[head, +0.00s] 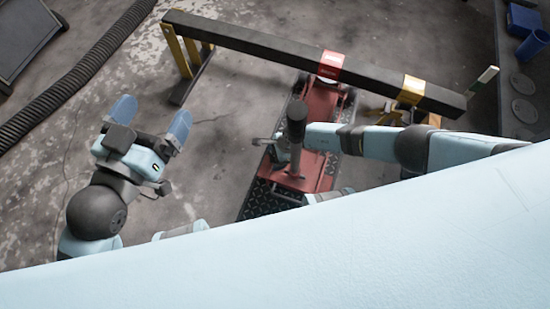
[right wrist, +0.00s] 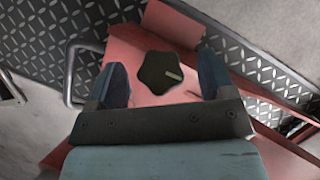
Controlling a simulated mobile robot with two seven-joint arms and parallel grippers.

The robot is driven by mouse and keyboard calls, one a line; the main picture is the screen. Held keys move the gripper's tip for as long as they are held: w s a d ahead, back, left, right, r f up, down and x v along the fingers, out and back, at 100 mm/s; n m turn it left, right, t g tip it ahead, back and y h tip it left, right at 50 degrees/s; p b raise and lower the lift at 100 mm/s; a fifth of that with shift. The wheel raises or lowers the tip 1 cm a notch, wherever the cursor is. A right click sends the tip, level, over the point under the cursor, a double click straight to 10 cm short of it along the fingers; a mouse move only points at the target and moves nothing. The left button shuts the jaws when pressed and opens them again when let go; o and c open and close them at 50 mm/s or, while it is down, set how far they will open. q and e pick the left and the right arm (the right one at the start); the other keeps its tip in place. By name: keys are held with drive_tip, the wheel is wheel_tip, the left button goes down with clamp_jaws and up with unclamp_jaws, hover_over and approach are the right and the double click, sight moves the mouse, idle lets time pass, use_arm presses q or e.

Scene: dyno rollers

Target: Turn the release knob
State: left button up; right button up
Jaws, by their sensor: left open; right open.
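The release knob (right wrist: 159,73) is a dark, star-shaped knob with a small light mark, on a red panel in the right wrist view. My right gripper (right wrist: 161,82) is open, with one blue finger on each side of the knob in that view. I see no contact, and the depth between fingers and knob is unclear. In the head view my right arm hangs over the red jack (head: 315,170) and the knob is hidden. My left gripper (head: 151,114) is open and empty over the floor, left of the jack.
A long dark beam (head: 270,47) on yellow stands crosses behind the jack. A metal loop handle (right wrist: 72,75) and dark tread plate (right wrist: 80,22) lie beside the knob. A black corrugated hose (head: 75,75) lies at the far left. Floor between hose and jack is mostly clear.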

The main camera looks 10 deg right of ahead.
drive_tip(key=shift+f, duration=0.1)
drive_tip(key=c, duration=0.9)
drive_tip(key=shift+r+t+p, duration=0.25)
drive_tip(key=shift+t+p, duration=0.05)
drive_tip(key=shift+p, duration=0.35)
drive_tip(key=shift+m+t+p, duration=0.3)
drive_tip(key=shift+m+p, duration=0.2)
drive_tip(key=shift+s+p, duration=0.1)
drive_tip(key=shift+p, duration=0.25)
drive_tip(key=shift+f+m+t, duration=0.25)
drive_tip(key=shift+m+t, duration=0.05)
drive_tip(key=shift+t, duration=0.1)
drive_tip(key=o, duration=0.9)
use_arm(q)
drive_tip(key=shift+s+d+n+g, duration=0.5)
drive_tip(key=shift+s+n, duration=0.2)
drive_tip(key=shift+n, duration=0.1)
drive_tip(key=shift+a, duration=0.1)
